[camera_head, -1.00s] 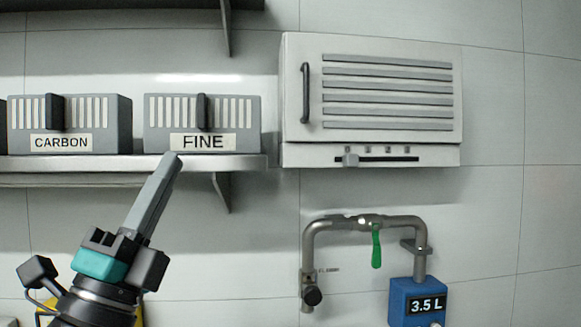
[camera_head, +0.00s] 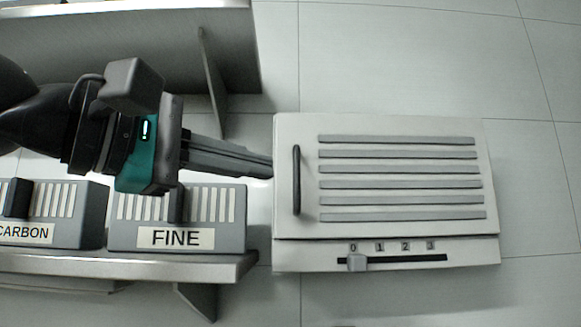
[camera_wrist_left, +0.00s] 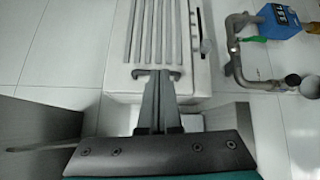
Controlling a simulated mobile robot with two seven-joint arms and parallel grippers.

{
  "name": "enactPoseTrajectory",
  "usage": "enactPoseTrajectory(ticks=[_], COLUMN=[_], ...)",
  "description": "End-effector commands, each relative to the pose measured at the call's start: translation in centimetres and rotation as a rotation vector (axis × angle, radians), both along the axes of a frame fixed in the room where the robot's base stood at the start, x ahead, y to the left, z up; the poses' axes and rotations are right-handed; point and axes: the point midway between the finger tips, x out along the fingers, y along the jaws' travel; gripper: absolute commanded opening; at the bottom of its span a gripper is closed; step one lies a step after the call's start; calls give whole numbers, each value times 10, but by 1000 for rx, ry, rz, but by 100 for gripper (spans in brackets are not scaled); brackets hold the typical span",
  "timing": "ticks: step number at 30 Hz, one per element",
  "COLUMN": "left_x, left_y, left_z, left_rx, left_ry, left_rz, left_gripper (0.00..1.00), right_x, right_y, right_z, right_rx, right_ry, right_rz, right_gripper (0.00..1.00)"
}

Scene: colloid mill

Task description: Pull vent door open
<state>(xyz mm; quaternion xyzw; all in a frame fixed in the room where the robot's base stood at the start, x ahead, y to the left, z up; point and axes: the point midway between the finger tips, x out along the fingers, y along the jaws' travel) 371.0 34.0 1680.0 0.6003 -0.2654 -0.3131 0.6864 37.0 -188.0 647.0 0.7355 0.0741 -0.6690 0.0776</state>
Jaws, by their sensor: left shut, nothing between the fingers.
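The vent door (camera_head: 400,213) is a pale panel with grey horizontal slats on a wall box. It looks closed. Its dark vertical handle (camera_head: 296,180) is near the left edge. My left gripper (camera_head: 270,170) reaches in from the left, its fingertips at the box's left edge, just left of the handle. The gripper is shut and empty. In the left wrist view, the fingertips (camera_wrist_left: 160,76) are close to the handle (camera_wrist_left: 174,74) and overlap its middle. I cannot tell whether they touch it. My right gripper is not in view.
Below the door is a slider (camera_head: 357,262) at 0. The shelf (camera_head: 150,266) at left holds the FINE box (camera_head: 232,217) and the CARBON box (camera_head: 75,215), beneath my left arm. The wrist view shows a pipe (camera_wrist_left: 240,62) and blue box (camera_wrist_left: 282,22). Wall right of the vent is clear.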

Motion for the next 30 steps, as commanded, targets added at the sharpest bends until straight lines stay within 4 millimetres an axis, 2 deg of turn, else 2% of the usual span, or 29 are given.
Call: enactPoseTrajectory(ticks=[3, 8, 13, 24, 30], left_x=[2, 5, 19, 71, 82], left_y=[24, 36, 25, -14, -22], left_z=[18, 26, 26, 26, 25], left_rx=[60, 90, 93, 90, 90], left_ry=[-68, -93, -91, -89, -91], left_rz=[131, 201, 201, 198, 200], left_gripper=[0, 0, 0, 0, 0], right_x=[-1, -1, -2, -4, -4], right_y=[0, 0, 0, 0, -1], right_z=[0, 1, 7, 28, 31], right_rx=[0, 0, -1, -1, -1], right_ry=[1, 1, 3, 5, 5], right_rz=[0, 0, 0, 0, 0], right_gripper=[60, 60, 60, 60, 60])
